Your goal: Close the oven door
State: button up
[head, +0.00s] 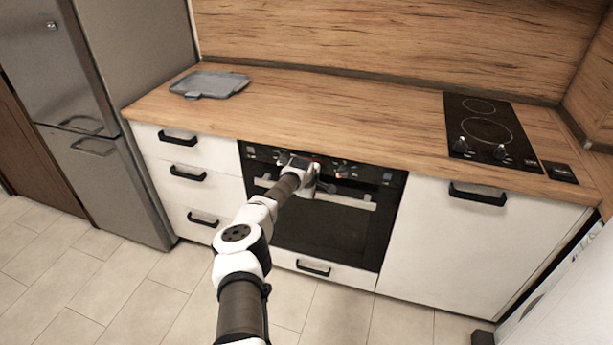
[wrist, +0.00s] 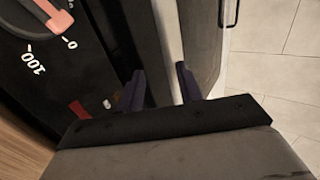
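The black built-in oven's door (head: 325,228) stands upright below the control panel, flush or nearly flush with the cabinet fronts; I cannot tell if a small gap remains at its top. A pale bar handle (head: 353,200) runs across the door's upper part, partly hidden by my gripper (head: 325,186). In the wrist view, the two dark fingers of my gripper (wrist: 158,88) are spread apart. A pale strip, likely the handle (wrist: 168,50), shows between them. I cannot tell if either finger touches it.
The oven control panel (head: 364,174) with knobs is just above the handle; a knob (wrist: 50,12) is close in the wrist view. White drawers (head: 185,190) stand left, a white cabinet (head: 470,240) right. The tiled floor (head: 120,290) in front is clear.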

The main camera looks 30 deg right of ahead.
jog(key=a+v, duration=0.1)
jog(key=v, duration=0.9)
jog(key=shift+b, duration=0.4)
jog(key=shift+s+a, duration=0.1)
jog(key=shift+s, duration=0.05)
